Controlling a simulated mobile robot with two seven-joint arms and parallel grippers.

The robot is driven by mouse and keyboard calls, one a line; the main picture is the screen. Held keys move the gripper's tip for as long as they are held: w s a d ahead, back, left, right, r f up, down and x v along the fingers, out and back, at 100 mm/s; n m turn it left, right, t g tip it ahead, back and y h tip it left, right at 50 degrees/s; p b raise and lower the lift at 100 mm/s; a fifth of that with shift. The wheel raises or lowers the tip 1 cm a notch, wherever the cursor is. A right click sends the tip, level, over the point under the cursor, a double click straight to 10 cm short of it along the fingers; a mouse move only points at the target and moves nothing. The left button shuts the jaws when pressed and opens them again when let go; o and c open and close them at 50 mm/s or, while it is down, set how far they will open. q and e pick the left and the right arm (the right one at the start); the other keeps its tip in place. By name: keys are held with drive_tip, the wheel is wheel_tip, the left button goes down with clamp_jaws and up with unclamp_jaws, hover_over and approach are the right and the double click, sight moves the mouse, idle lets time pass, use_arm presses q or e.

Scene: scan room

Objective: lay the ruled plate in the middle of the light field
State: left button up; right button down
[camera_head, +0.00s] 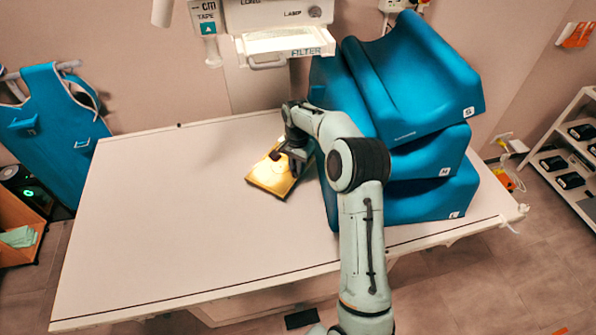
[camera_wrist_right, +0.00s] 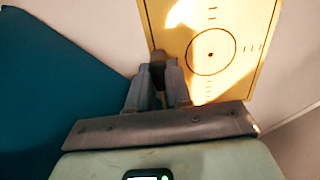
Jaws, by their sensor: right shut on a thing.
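The ruled plate (camera_head: 267,178) is a yellow square near the far middle of the white table, beside the blue cushions. In the right wrist view the plate (camera_wrist_right: 232,22) shows a black circle with a centre dot and tick marks. I cannot tell whether the plate touches the table. Bright light falls across part of the plate; the light field's full outline cannot be made out. My left gripper is not in view.
Stacked blue cushions (camera_head: 425,130) stand on the table's right, close to my right arm. The lamp housing (camera_head: 285,45) marked FILTER hangs over the far edge. The table's left half (camera_head: 160,210) is bare. A blue apron (camera_head: 50,125) hangs at far left.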

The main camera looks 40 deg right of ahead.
drive_tip(key=shift+d+f, duration=0.2)
drive_tip(key=shift+f, duration=1.35)
drive_tip(key=shift+f, duration=0.1)
drive_tip(key=c, duration=1.1)
unclamp_jaws()
drive_tip(key=shift+s, duration=0.1)
drive_tip(key=shift+o, duration=0.2)
wheel_tip(320, 180, up, 12)
